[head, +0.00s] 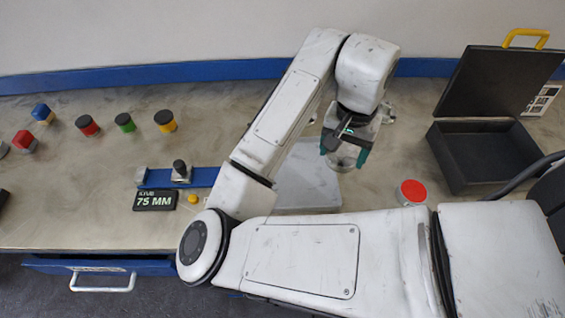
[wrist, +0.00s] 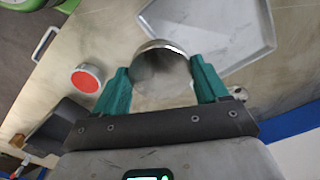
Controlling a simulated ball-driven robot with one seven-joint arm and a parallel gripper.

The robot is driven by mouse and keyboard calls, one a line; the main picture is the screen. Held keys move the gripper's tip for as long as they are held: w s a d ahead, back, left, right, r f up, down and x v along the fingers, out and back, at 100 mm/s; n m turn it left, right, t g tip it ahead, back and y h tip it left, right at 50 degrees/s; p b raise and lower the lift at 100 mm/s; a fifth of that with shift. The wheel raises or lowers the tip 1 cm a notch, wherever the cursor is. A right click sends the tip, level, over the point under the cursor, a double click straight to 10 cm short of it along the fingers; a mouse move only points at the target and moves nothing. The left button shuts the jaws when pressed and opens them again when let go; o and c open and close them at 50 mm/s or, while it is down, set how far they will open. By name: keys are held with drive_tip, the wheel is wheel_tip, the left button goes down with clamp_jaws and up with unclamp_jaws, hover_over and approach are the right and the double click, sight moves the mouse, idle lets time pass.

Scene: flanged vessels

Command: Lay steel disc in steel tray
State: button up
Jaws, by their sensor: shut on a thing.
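My gripper (head: 345,151) has its teal fingers shut on the steel disc (head: 344,161), a shiny round piece. In the wrist view the disc (wrist: 162,74) sits between the two fingertips (wrist: 160,66), its bright rim facing the tray. The steel tray (head: 303,188) is a pale grey, shallow, angular tray on the bench, partly hidden by my arm. In the wrist view the disc overlaps the near edge of the tray (wrist: 225,35). The disc appears held above bench level, beside or over the tray's edge; its exact height is unclear.
A red-topped round piece (head: 412,192) stands right of the tray. An open black case (head: 480,155) is at the right.

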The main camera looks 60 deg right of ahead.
drive_tip(key=w+a+f, duration=0.2)
drive_tip(key=w+f, duration=0.1)
drive_tip(key=w, duration=0.4)
drive_tip(key=b, duration=0.1)
hover_over(286, 174)
drive_tip(key=s, duration=0.1)
wheel_tip(286, 174, down, 5)
drive_tip(key=shift+d+r, duration=0.15)
drive_tip(key=shift+w+f, duration=0.45)
drive_tip(key=shift+f, duration=0.25)
drive_tip(key=shift+f+p, duration=0.45)
drive_tip(key=shift+f, duration=1.15)
drive_tip(key=shift+f, duration=0.15)
drive_tip(key=o, duration=1.6)
